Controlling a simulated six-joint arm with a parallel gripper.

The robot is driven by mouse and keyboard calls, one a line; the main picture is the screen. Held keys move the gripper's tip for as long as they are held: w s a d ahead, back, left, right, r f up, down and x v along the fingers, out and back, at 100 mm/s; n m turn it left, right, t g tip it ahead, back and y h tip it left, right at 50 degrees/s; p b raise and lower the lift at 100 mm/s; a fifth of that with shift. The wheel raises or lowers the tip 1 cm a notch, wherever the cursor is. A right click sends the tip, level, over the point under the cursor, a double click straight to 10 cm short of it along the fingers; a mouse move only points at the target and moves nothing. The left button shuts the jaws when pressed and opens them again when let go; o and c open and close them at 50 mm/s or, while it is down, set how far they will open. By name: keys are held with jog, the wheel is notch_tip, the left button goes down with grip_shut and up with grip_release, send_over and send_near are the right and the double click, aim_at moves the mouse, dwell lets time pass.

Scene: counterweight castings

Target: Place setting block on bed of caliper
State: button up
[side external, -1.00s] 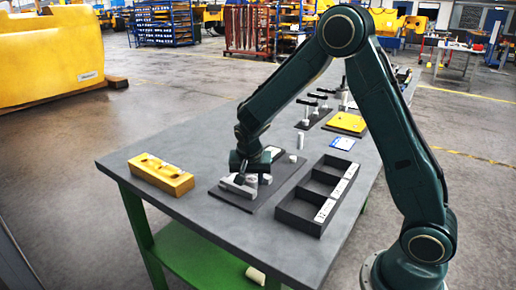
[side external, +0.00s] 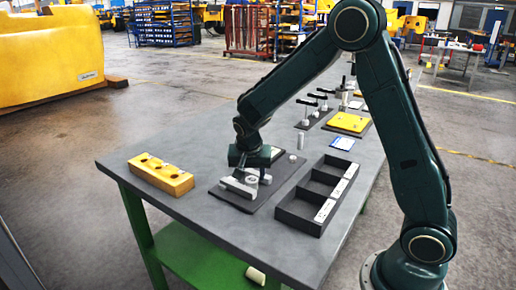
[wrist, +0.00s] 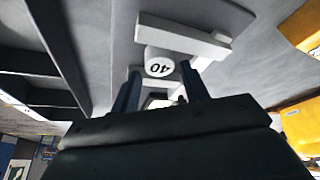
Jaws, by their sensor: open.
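The grey caliper (side external: 236,187) lies on a dark plate near the front of the bench. In the wrist view its long bar (wrist: 190,40) runs across the top. The setting block is a pale round piece marked 40 (wrist: 159,62). It sits against the caliper bar, on or close to its bed; the exact contact is hard to tell. My gripper (wrist: 160,86) is open, its two fingers apart just short of the block, with nothing seen between them. In the side view my gripper (side external: 254,178) is directly over the caliper and partly hides the block.
A yellow block with holes (side external: 160,178) lies to the left. A dark divided tray (side external: 283,212) with white labels stands close on the right. A small upright cylinder (side external: 301,141) and a yellow plate (side external: 348,122) are behind. Bare bench lies left of the dark plate.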

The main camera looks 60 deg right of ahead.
jog(key=v, duration=0.9)
jog(key=shift+r, duration=0.3)
jog(key=shift+s+a, duration=0.1)
jog(key=shift+s, duration=0.05)
jog(key=s+a+r+n+t+y, duration=0.1)
jog(key=s+n, duration=0.3)
jog(key=s, duration=0.4)
jog(key=s+a+r+n+t+y, duration=0.1)
jog(key=s+r+n, duration=0.3)
jog(key=s, duration=0.4)
jog(key=s+a+r+n+t+y, duration=0.1)
jog(key=s+a+r+n, duration=0.2)
jog(key=s, duration=0.5)
jog(key=shift+s+n+y, duration=0.2)
jog(key=shift+n+y, duration=0.2)
